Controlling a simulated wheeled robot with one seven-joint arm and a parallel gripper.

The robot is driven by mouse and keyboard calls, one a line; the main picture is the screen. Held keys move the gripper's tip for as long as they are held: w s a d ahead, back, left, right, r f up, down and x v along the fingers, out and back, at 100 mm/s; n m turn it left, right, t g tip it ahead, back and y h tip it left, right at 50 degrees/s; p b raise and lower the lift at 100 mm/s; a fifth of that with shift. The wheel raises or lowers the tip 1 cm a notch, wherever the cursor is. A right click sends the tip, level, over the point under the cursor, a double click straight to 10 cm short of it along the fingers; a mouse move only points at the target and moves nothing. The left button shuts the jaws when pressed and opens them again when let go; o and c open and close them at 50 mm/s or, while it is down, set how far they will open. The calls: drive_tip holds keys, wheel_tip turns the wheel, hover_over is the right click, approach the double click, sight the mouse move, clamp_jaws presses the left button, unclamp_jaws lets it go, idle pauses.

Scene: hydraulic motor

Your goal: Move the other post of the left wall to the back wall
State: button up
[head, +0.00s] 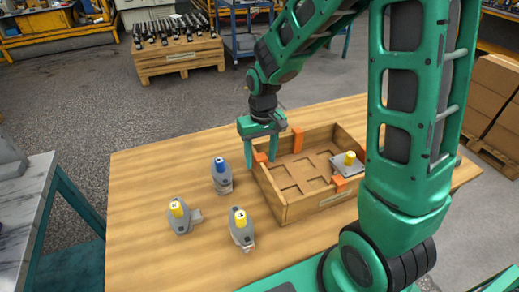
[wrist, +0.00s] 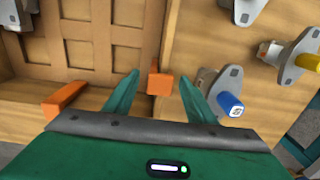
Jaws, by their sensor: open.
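The wooden tray (head: 272,192) with several compartments stands on the table. One orange post (head: 260,157) is on its left wall; in the wrist view this post (wrist: 160,83) shows between my fingertips. A second orange post (head: 297,140) is on the back wall, and it shows at the lower left of the wrist view (wrist: 64,99). A third orange post (head: 340,183) is on the front wall. My gripper (head: 261,160) is open, pointing down over the left wall, one finger on each side of the post. Its fingers (wrist: 159,77) appear apart from the post.
A blue-capped grey part (head: 222,178) stands close to the left of the tray. Two yellow-capped grey parts (head: 181,216) (head: 241,228) stand nearer the front. Another yellow-capped part (head: 347,165) sits in the tray's right side. The table's far left is clear.

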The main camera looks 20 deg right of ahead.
drive_tip(key=shift+f, duration=0.1)
clamp_jaws()
wheel_tip(320, 180, up, 12)
drive_tip(key=shift+r, duration=0.25)
idle(2.6)
